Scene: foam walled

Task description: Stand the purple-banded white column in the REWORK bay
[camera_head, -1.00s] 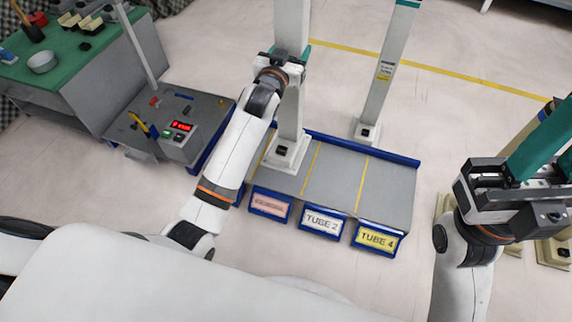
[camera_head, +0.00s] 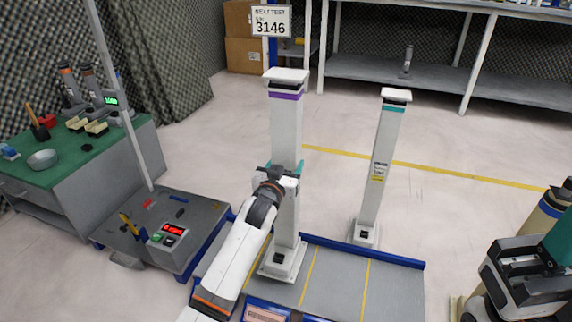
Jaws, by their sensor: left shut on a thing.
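The purple-banded white column (camera_head: 285,130) is upright, with a flat white cap and a purple band below it. Its square white base (camera_head: 283,262) is over the leftmost bay of the grey, blue-edged platform (camera_head: 335,283), the bay with a pink label (camera_head: 266,313). I cannot tell if the base touches the floor there. My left gripper (camera_head: 281,174) is shut on the column's shaft at about mid-height, its teal fingers at the sides. My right gripper (camera_head: 548,262) is at the right edge, partly cut off; its jaw state is unclear.
A teal-banded white column (camera_head: 380,165) stands behind the platform's right part. A green-topped table (camera_head: 65,155) is further left. Tan columns (camera_head: 548,215) stand at the right edge.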

